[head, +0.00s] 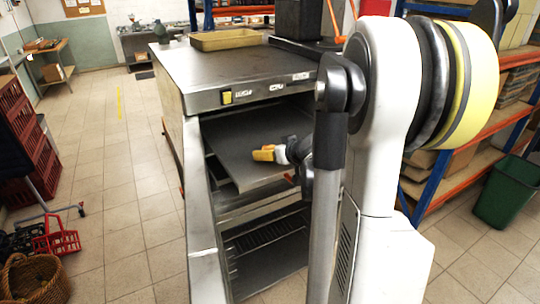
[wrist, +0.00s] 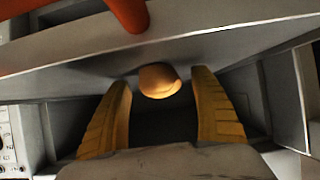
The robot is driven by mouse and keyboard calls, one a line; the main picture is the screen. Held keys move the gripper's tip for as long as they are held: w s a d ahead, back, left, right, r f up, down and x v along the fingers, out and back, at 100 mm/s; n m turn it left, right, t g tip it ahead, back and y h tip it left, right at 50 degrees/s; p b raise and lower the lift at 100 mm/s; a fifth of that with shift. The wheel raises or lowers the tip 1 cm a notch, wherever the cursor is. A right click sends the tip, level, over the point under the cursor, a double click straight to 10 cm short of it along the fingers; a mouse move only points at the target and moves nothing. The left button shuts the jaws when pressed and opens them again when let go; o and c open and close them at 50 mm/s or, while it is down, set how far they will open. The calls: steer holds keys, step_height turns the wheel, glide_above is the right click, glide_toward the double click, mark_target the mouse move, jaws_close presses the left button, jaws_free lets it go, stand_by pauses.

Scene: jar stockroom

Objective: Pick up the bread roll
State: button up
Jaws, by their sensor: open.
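The bread roll (wrist: 160,80) is a small, rounded, light-brown piece in the wrist view. It shows in the gap between the two yellow-orange fingers of my gripper (wrist: 162,77), around the level of their tips. Dark gaps show between the roll and each finger, so the gripper is open and not closed on it. In the head view, my gripper (head: 262,153) reaches into the open front of a metal cabinet, over a grey shelf (head: 238,180). I cannot make out the roll in the head view.
The metal cabinet (head: 215,75) has a flat top above my gripper and a wire rack (head: 265,235) below. A tan tray (head: 225,40) sits on top. The tiled floor at left is largely clear.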

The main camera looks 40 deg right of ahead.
steer(key=shift+w+f, duration=0.15)
steer(key=shift+w, duration=0.1)
steer(key=c, duration=1.3)
steer(key=shift+r, duration=0.2)
steer(key=shift+r, duration=0.3)
steer(key=r+p, duration=0.1)
steer(key=r, duration=0.3)
steer(key=shift+s+d+p, duration=0.15)
steer(key=shift+d+p, duration=0.2)
steer(key=shift+d, duration=0.05)
steer(key=d+r, duration=0.2)
steer(key=d, duration=0.1)
steer(key=s+d+r+p, duration=0.1)
steer(key=d+r, duration=0.1)
steer(key=d, duration=0.2)
steer(key=s+d+r, duration=0.1)
steer(key=d+r, duration=0.1)
steer(key=d, duration=0.1)
steer(key=shift+s+d+r+p, duration=0.1)
steer(key=shift+s+d+p, duration=0.05)
steer(key=shift+d+p, duration=0.2)
